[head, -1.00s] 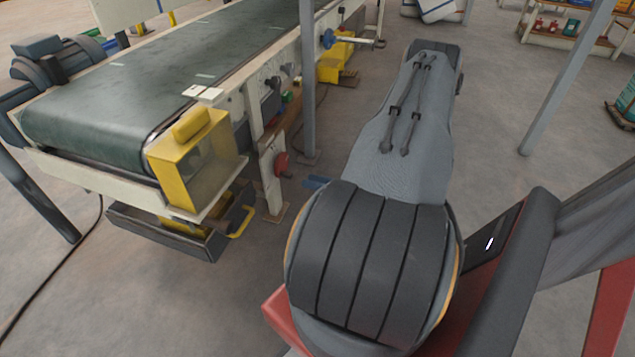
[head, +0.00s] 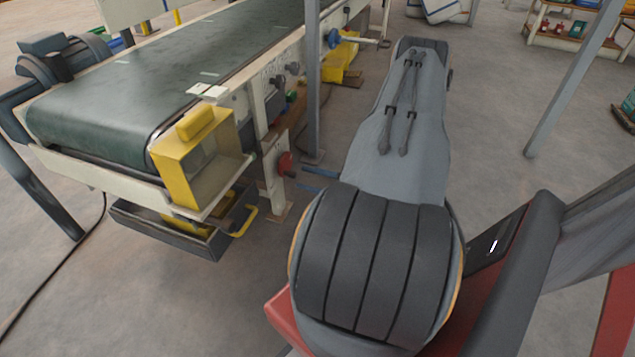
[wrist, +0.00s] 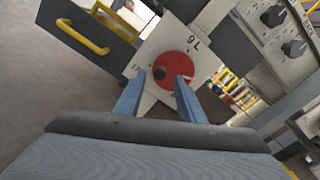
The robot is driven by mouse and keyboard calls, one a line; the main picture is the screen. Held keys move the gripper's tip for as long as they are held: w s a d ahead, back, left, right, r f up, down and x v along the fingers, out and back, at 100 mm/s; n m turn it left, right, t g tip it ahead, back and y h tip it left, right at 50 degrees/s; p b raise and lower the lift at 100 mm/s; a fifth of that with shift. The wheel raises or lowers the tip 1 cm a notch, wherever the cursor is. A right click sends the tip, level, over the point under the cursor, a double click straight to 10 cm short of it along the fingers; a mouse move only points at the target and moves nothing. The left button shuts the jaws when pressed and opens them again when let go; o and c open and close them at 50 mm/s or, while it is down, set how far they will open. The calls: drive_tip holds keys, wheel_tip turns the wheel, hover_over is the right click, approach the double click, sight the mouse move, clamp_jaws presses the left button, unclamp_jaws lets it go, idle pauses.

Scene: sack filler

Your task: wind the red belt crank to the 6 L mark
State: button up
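The red belt crank (head: 285,164) is a round disc on a white plate low on the conveyor's near side. In the wrist view the red disc (wrist: 178,67) carries a dark knob (wrist: 159,73) near its left edge. A "9 L" mark (wrist: 193,44) is on the plate above the disc. Another mark at the plate's left is too small to read, and I see no 6 L mark. My gripper (wrist: 161,80) is open, its two blue fingers apart, with the knob appearing between the tips. I cannot tell whether they touch it. The head view shows the fingers (head: 308,178) just right of the crank.
The conveyor belt (head: 150,90) runs along the left, with a yellow guard (head: 195,155) at its near end. A grey tray with a yellow handle (head: 250,222) sits below. A grey post (head: 313,90) stands beside the crank. Panel knobs (wrist: 273,16) are at upper right.

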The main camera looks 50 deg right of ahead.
sight(291, 175)
drive_tip(key=shift+b+x, duration=0.3)
drive_tip(key=shift+x, duration=2.6)
drive_tip(key=shift+w, duration=0.1)
